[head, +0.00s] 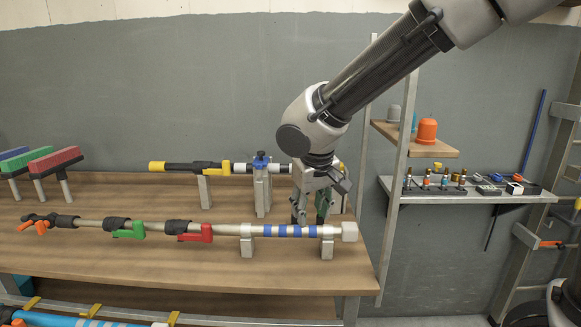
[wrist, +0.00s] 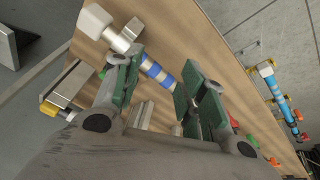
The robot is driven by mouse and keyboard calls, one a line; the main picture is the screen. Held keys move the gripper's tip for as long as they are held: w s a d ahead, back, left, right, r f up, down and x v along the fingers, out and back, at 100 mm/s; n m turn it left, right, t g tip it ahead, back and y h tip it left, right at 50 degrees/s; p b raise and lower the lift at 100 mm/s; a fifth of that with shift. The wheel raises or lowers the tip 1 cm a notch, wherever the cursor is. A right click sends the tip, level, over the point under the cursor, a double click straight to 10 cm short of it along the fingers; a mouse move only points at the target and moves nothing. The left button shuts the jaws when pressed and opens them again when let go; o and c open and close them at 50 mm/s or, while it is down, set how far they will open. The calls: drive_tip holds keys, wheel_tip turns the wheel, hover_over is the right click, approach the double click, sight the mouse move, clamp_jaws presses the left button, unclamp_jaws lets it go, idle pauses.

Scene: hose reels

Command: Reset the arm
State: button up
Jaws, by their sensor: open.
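My gripper (head: 312,208) hangs down from my arm over the wooden bench, at the right part of a long pole. Its two fingers with green pads are spread apart, and nothing is held between them; they also show in the wrist view (wrist: 158,88). The pole (head: 288,230) has blue bands, a white end, and green and red handles, and lies level on two light supports. In the wrist view, the blue-banded part of the pole (wrist: 157,73) shows beyond the gap between the fingers. I cannot tell whether a finger touches the pole.
A yellow and black pole (head: 190,166) lies on supports behind. Brushes with red and green heads (head: 54,160) stand at the left. A metal upright (head: 387,190) and a shelf of small fittings (head: 460,194) are to the right. Bare bench (head: 150,265) lies in front.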

drive_tip(key=s+d+r+m, duration=0.1)
drive_tip(key=s+d, duration=0.4)
drive_tip(key=d, duration=0.5)
drive_tip(key=s+d+r+m, duration=0.2)
drive_tip(key=s+d, duration=0.4)
drive_tip(key=d, duration=0.5)
drive_tip(key=s+d+r+m, duration=0.2)
drive_tip(key=s+d, duration=0.4)
drive_tip(key=d, duration=0.4)
drive_tip(key=shift+d+r+t, duration=0.4)
drive_tip(key=shift+r, duration=0.2)
drive_tip(key=shift+s, duration=0.1)
